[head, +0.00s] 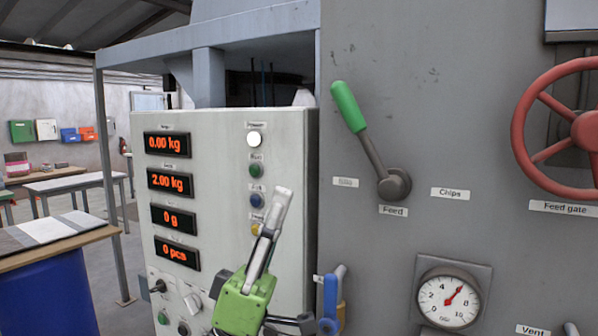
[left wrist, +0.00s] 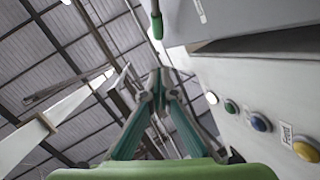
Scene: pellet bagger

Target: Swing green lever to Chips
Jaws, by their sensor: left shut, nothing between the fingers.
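The green lever (head: 348,107) is mounted on the grey machine panel at a dark round pivot. Its handle tilts up and to the left, away from the Chips label (head: 450,193), which is to the right of the pivot. Another label, too small to read, is left of the pivot, and a Feed label is below it. My left gripper (head: 282,198) is shut and empty, pointing up in front of the white control box, below and left of the lever and apart from it. In the left wrist view its fingers (left wrist: 157,76) meet, and a green handle end (left wrist: 157,27) shows beyond them.
The white control box (head: 222,130) with red displays and coloured buttons is close beside my left gripper. A red Feed gate wheel (head: 582,130) and a pressure gauge (head: 448,301) are on the right. A blue handle (head: 330,300) sticks out low near the box edge.

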